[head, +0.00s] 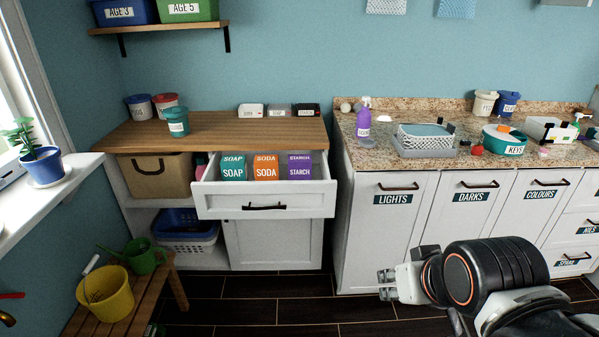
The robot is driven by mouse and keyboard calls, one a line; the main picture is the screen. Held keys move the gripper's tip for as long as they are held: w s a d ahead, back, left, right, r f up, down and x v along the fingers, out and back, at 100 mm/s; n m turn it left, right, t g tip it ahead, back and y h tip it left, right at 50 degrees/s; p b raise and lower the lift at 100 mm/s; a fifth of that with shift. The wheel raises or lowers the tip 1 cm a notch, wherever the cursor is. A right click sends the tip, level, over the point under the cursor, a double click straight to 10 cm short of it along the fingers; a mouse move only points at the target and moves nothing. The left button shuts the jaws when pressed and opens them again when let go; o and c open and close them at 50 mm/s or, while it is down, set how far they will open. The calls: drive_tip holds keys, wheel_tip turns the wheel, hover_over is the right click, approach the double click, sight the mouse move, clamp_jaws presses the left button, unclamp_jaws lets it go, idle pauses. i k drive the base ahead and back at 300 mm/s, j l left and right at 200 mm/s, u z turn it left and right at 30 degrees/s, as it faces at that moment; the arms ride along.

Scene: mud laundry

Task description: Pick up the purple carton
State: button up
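The purple carton (299,167), labelled STARCH, stands in the open white drawer (266,200) under the wooden counter. It is the rightmost of three cartons there, beside the orange SODA carton (266,168) and the teal SOAP carton (233,168). The drawer front hides the cartons' lower parts. My gripper (383,284) is low over the dark floor, to the right of and below the drawer, in front of the LIGHTS cabinet. It points left and is well apart from the carton. Its fingers are small in view, and I cannot tell whether they are open.
The drawer juts out from the wooden counter (210,130). White cabinets (385,230) stand to the right, under a granite top with a purple spray bottle (363,118). A bench (165,290) with a yellow bucket (105,295) is at lower left. The floor (275,312) before the drawer is clear.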

sight(300, 166)
drive_tip(key=i+j, duration=0.55)
drive_tip(key=i, duration=0.2)
drive_tip(key=i+j, duration=0.55)
drive_tip(key=i, duration=0.15)
drive_tip(key=i+j+z, duration=0.1)
drive_tip(key=i+j, duration=0.45)
drive_tip(key=i, duration=0.2)
drive_tip(key=k+l, duration=0.1)
